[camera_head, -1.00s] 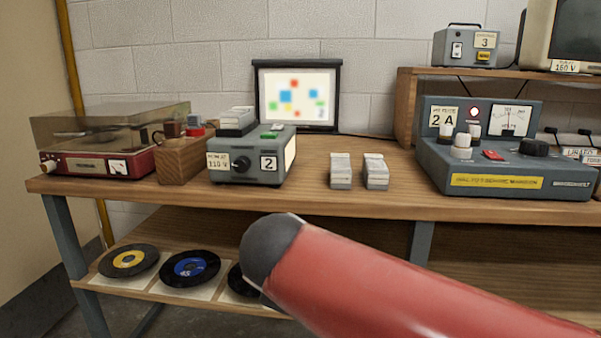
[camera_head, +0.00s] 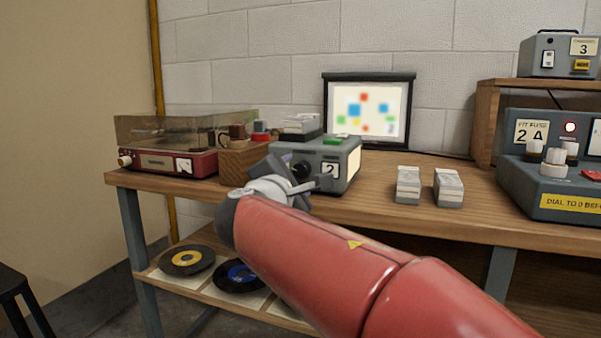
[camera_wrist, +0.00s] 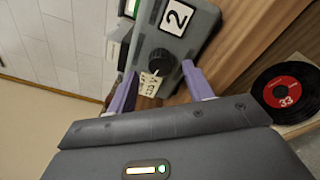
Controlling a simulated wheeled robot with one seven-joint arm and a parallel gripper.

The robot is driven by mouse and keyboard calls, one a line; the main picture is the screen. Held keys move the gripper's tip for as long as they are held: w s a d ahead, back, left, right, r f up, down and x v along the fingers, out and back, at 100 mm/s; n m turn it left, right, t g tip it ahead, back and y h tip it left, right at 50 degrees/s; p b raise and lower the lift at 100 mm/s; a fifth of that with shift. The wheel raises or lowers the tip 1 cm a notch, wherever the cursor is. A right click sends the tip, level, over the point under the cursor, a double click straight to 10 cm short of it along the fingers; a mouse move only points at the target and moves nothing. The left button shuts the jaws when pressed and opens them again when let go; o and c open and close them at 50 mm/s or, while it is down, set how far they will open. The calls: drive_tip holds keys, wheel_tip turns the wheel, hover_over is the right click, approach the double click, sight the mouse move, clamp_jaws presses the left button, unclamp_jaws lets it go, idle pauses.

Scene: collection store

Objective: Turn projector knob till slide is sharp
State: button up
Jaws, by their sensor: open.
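The projector (camera_head: 316,149) is a grey-green box with a "2" plate, standing on the wooden bench. Its round black knob (camera_wrist: 162,60) faces my gripper in the wrist view. My gripper (camera_wrist: 160,80) is open, with its purple fingers apart on either side of the knob's line; I cannot tell whether they touch it. A paper tag (camera_wrist: 151,84) shows between the fingers. In the head view my gripper (camera_head: 293,175) is in front of the projector and partly hides its front. The screen (camera_head: 368,108) behind shows coloured squares with soft, blurred edges.
A red record player (camera_head: 170,160) and a wooden block (camera_head: 238,164) stand left of the projector. Two slide stacks (camera_head: 408,184) and (camera_head: 448,187) are to its right, then a grey control box (camera_head: 540,185). Records (camera_head: 187,260) lie on the shelf below.

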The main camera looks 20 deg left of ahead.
drive_tip(key=shift+w, duration=0.95)
drive_tip(key=c, duration=1)
drive_tip(key=shift+o, duration=0.2)
drive_tip(key=shift+f+m+b, duration=0.3)
drive_tip(key=shift+b, duration=0.35)
drive_tip(key=m+b, duration=0.1)
drive_tip(key=b, duration=0.2)
drive_tip(key=shift+d+f+m, duration=0.1)
drive_tip(key=shift+f+m, duration=0.05)
drive_tip(key=shift+m, duration=0.15)
drive_tip(key=shift+m+b, duration=0.7)
drive_tip(key=shift+b, duration=0.2)
drive_tip(key=shift+r+m, duration=0.3)
